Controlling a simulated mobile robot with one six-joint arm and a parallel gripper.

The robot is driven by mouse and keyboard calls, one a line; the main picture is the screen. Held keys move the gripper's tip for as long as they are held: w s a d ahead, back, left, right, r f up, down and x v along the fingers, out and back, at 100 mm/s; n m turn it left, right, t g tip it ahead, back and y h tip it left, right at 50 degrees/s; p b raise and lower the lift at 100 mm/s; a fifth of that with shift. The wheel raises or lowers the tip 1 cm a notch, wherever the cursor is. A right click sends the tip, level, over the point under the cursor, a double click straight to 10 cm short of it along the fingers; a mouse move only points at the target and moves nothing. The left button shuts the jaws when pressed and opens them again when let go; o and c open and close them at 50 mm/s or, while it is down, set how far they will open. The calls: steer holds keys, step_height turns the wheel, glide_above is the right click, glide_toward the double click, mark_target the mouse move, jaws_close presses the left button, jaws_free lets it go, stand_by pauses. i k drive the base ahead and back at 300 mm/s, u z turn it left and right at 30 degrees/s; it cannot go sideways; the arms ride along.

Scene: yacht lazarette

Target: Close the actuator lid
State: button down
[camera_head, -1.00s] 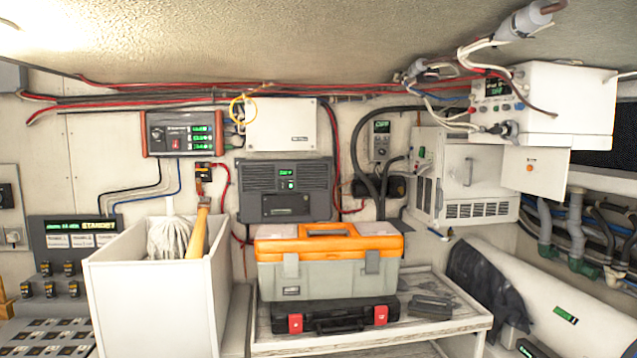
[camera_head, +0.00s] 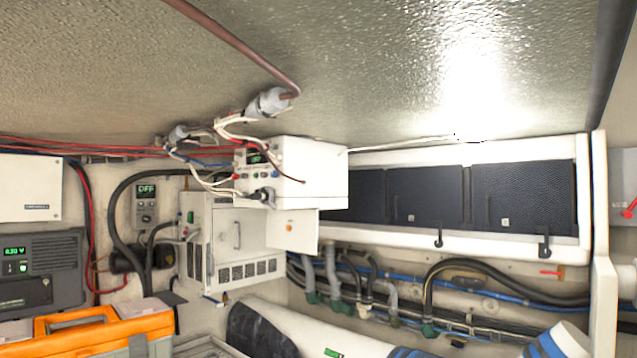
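A white box (camera_head: 305,172) with a small green display, coloured knobs and plugged-in cables hangs under the ceiling near the middle of the head view. A white flap (camera_head: 292,232) with an orange spot hangs below its front edge; it may be the actuator lid, but no readable label confirms this. The flap looks swung down. Its hinge cannot be made out. Behind and to the left is a white vented cabinet (camera_head: 236,245) with a handle. My gripper is not in view.
An orange-topped toolbox (camera_head: 105,325) stands at lower left. Dark-fronted lockers (camera_head: 430,200) line the right wall, with hoses (camera_head: 450,275) below. A covered white cylinder (camera_head: 290,325) lies at the bottom. A pipe (camera_head: 235,40) crosses the ceiling.

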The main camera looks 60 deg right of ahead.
mark_target(303, 238)
steer(key=z, duration=5.2)
steer(key=i, duration=0.15)
steer(key=u, duration=3.4)
steer(key=k, duration=0.9)
steer(key=u, duration=0.2)
steer(key=i, duration=0.85)
